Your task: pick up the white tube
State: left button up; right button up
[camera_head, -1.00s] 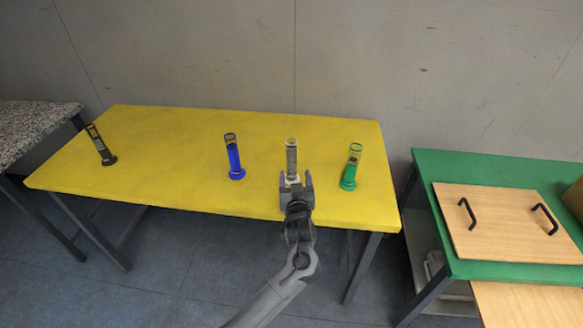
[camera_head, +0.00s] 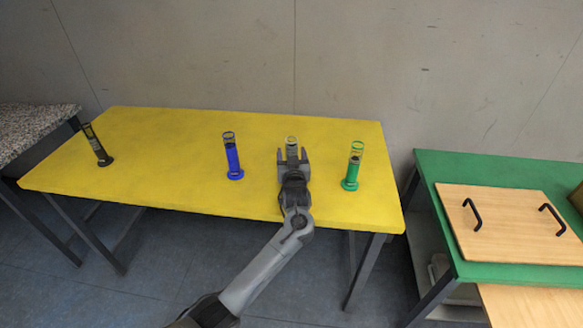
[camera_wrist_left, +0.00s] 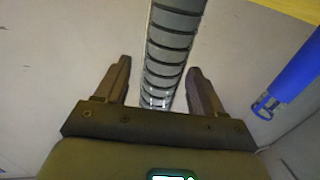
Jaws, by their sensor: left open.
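The white tube (camera_head: 291,141) stands on the yellow table, its upper end showing just past my left gripper (camera_head: 292,156) in the head view. The gripper hides its lower part there. In the left wrist view the tube (camera_wrist_left: 175,35) is a long pale grey shaft with dark bands. It lies between the two spread fingers of my left gripper (camera_wrist_left: 160,67), with a gap on each side. The left gripper is open. My right gripper is in neither view.
A blue tube (camera_head: 233,160) stands to the left and a green tube (camera_head: 352,169) close to the right on the yellow table (camera_head: 150,160). A black tube (camera_head: 96,145) stands far left. A green table (camera_head: 440,170) with a handled wooden board (camera_head: 505,225) is at the right.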

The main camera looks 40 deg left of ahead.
pick_arm(q)
jog(key=shift+w, duration=0.1)
jog(key=shift+c, duration=0.9)
grip_shut()
